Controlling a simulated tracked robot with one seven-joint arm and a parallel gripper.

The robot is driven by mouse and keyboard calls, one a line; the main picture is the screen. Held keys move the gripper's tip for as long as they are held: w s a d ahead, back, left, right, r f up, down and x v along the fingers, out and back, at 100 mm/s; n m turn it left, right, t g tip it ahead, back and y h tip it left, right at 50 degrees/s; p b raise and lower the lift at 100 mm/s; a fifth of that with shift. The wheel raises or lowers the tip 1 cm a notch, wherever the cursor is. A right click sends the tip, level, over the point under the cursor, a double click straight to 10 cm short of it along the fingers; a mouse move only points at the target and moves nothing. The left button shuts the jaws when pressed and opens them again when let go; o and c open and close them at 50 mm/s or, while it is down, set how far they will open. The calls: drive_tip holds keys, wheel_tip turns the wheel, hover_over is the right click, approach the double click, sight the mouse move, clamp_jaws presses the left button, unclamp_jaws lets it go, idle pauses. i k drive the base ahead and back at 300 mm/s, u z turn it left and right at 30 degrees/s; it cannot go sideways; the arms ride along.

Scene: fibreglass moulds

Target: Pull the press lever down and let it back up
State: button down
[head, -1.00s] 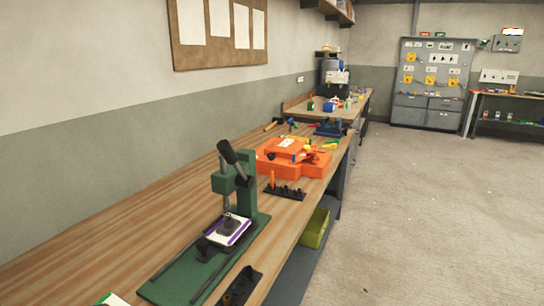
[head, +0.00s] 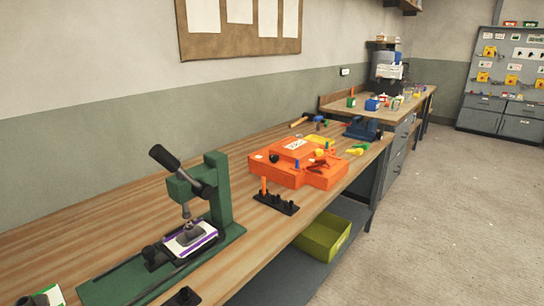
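The press is a green bench press (head: 215,200) on a long green base, standing on the wooden workbench at the left of the head view. Its lever (head: 177,172) has a thick black handle that slants up and to the left from the press head, so it is raised. Below the head, the ram reaches down toward a white and purple piece (head: 190,239) lying on the base. I cannot tell whether the ram touches it. My gripper is not in view.
An orange case (head: 300,165) and a black rack (head: 276,203) with an orange peg sit behind the press on the workbench (head: 100,230). A blue vise (head: 362,128) stands farther back. A yellow-green bin (head: 322,237) is on the lower shelf. Open floor (head: 450,220) lies right.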

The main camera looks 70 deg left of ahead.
sight(202, 189)
drive_tip(key=z, duration=0.05)
drive_tip(key=i, duration=0.8)
drive_tip(key=u, duration=3.6)
drive_tip(key=i, duration=1)
drive_tip(key=z, duration=0.15)
drive_tip(key=k, duration=0.6)
drive_tip(key=u, duration=0.05)
